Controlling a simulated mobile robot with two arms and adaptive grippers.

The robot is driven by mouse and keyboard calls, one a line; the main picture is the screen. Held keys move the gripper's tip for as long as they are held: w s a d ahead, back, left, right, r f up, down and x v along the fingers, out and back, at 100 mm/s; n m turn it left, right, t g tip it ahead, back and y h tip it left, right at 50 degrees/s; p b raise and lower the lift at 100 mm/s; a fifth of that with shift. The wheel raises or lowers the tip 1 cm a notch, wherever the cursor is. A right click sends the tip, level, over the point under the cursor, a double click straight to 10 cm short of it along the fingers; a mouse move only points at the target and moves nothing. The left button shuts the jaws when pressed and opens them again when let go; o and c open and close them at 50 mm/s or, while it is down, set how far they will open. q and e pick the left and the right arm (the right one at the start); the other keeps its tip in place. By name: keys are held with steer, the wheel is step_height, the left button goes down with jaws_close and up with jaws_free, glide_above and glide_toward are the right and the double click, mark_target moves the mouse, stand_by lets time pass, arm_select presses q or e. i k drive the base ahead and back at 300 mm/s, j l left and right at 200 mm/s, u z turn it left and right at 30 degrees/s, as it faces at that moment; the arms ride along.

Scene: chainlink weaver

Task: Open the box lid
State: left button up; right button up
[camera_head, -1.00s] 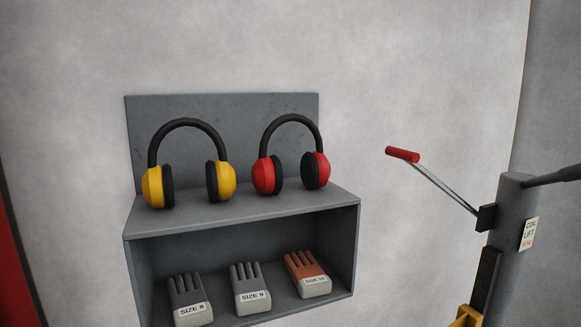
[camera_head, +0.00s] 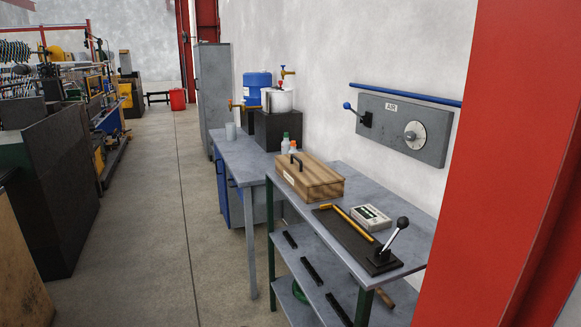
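A brown wooden box (camera_head: 318,182) with a dark handle on its lid sits on the grey metal bench (camera_head: 408,218) right of centre. Its lid appears shut, and a small pale label shows on its left end. No gripper shows in the head view, so I cannot see where either is relative to the box.
A red column (camera_head: 500,160) rises at right. The floor (camera_head: 150,215) left of the bench is clear.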

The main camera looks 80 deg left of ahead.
mark_target(310, 171)
steer(key=u, duration=0.5)
steer(key=k+u, duration=0.1)
steer(key=u, duration=0.9)
steer(key=j+u, duration=0.1)
steer(key=u, duration=0.9)
steer(key=k+j, duration=0.05)
steer(key=j, duration=0.05)
